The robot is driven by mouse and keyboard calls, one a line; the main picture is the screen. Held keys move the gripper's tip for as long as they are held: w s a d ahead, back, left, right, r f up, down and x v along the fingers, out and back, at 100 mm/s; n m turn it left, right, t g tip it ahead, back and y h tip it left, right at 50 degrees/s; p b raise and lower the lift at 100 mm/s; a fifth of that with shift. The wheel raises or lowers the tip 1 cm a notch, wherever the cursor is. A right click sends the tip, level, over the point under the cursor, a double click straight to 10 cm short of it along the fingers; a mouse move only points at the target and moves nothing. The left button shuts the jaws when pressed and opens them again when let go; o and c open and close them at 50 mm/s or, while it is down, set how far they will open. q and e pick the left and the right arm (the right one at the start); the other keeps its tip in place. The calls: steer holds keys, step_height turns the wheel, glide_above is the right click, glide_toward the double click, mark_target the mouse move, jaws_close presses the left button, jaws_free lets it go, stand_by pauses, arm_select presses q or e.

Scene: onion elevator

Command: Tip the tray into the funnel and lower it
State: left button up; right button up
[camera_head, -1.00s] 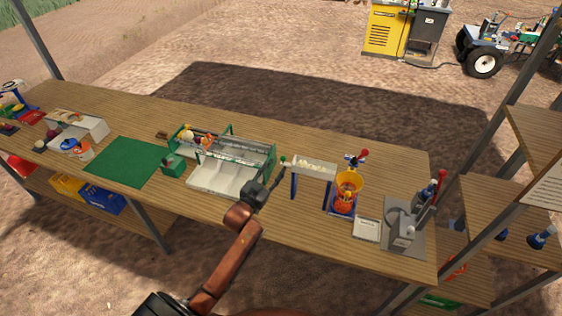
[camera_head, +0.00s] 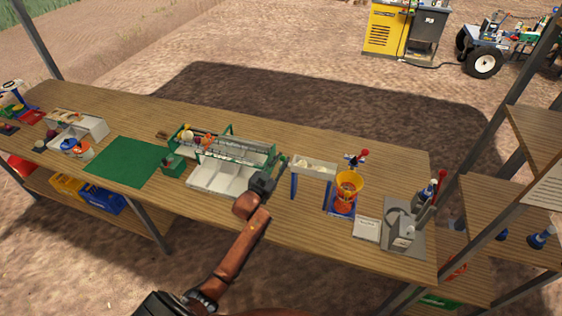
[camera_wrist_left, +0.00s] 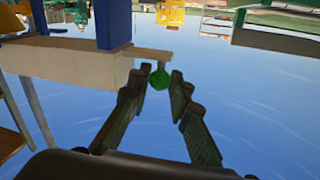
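The tray (camera_head: 314,172) is pale and shallow and stands level on blue legs left of the funnel. Some small whitish pieces lie in it. The yellow funnel (camera_head: 349,186) sits over an orange part on a blue base. My left gripper (camera_head: 281,160) is at the tray's left end. In the left wrist view the fingers (camera_wrist_left: 159,82) are spread, with the tray's green knob (camera_wrist_left: 160,78) between or just beyond the fingertips. I cannot tell whether they touch it. The pale tray (camera_wrist_left: 75,60) and a blue leg also show there. My right gripper is not in view.
A green-framed machine (camera_head: 228,160) with a white chute stands just left of my gripper. A grey device with a red-tipped lever (camera_head: 405,225) and a small white box (camera_head: 366,229) stand to the right. A green mat (camera_head: 127,162) lies to the left.

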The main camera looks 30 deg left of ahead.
arm_select(q)
jaws_close()
